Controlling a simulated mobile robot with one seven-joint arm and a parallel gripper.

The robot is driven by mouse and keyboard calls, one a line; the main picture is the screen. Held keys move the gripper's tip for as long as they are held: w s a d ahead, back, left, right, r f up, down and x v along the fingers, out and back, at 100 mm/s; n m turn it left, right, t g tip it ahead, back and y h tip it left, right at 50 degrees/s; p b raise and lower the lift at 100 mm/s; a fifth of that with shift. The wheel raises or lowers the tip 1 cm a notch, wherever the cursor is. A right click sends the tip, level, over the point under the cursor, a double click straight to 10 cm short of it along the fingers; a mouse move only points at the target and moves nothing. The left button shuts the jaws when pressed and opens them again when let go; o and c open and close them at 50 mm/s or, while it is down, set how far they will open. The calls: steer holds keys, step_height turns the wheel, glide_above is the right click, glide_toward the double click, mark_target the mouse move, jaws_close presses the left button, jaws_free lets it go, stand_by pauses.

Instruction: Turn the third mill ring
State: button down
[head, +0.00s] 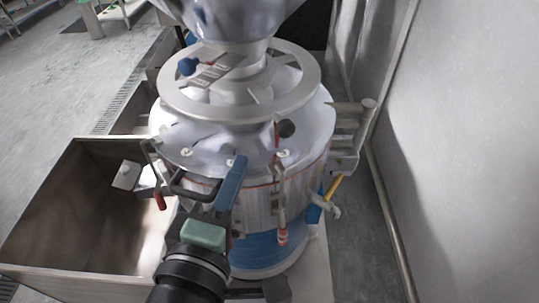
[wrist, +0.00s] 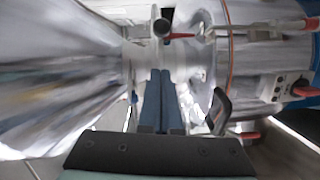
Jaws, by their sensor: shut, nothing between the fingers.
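The mill is a metal drum (head: 262,135) with a wide spoked ring (head: 176,100) around its neck, under a funnel-shaped hopper (head: 235,18). I cannot tell which ring counts as the third. A dark blue knob (head: 187,66) sits at the ring's left side. My gripper (head: 239,160) has blue fingers, shut and empty, pointing up in front of the drum, below the ring. In the wrist view, the closed fingertips (wrist: 160,73) point toward the mill's neck, between the hopper (wrist: 60,80) and the drum (wrist: 258,55). Contact is not clear.
A black handle (head: 190,187) on the drum's front is close left of my fingers; it also shows in the wrist view (wrist: 219,110). Red-tipped levers (head: 282,236) hang on the drum. An open metal bin (head: 75,210) stands left, a grey wall (head: 465,140) right.

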steer(key=w+d+f+p, duration=0.1)
steer(key=w+d, duration=0.3)
steer(key=w, duration=0.2)
steer(key=shift+w, duration=0.4)
steer(key=shift+d, duration=0.1)
